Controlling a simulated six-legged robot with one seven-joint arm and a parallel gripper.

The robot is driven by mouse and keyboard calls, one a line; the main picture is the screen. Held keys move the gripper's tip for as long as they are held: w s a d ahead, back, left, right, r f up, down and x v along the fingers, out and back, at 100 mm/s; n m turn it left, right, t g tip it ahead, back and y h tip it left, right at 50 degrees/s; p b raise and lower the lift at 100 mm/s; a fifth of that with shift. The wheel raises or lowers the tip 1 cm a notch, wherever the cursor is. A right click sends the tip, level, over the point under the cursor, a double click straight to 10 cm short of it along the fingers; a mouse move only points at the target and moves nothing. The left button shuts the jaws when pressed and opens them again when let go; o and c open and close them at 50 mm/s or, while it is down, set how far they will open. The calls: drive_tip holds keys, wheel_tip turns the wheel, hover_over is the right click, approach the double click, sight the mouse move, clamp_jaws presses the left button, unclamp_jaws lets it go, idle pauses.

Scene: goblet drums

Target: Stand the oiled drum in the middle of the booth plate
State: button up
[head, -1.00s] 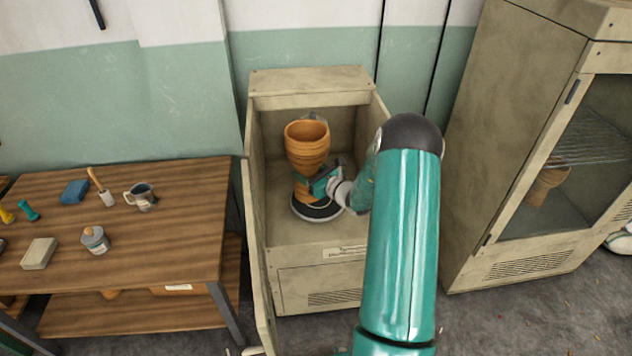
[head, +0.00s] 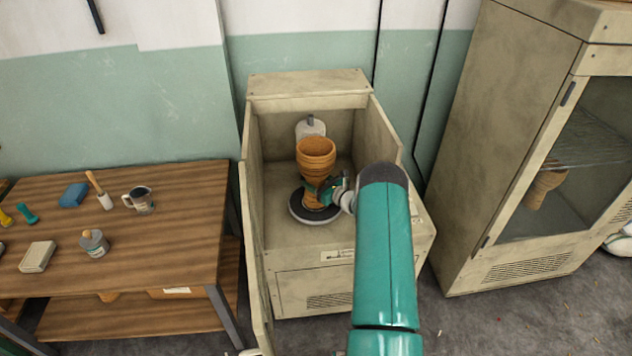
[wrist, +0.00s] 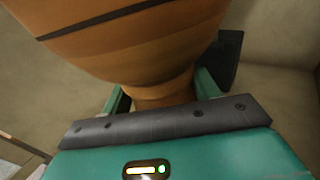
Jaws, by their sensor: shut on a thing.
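The wooden goblet drum (head: 316,160) is upright inside the open booth, its wide bowl up. Its foot is over the dark round booth plate (head: 298,208) with a pale rim; whether the foot touches the plate I cannot tell. My gripper (head: 318,193) reaches in from the right and is shut on the drum's narrow waist. In the wrist view the drum (wrist: 130,40) fills the upper middle, its waist between the fingers of my gripper (wrist: 160,95). The drum's foot is hidden there.
The booth (head: 385,255) has side walls close around my arm, and a white bottle-like object (head: 310,127) stands behind the drum. A wooden bench (head: 150,245) with tools and jars is at left. A cabinet (head: 520,130) at right holds another drum (head: 545,186).

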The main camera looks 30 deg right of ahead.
idle(0.3)
drive_tip(key=o, duration=1.4)
drive_tip(key=shift+f, duration=0.1)
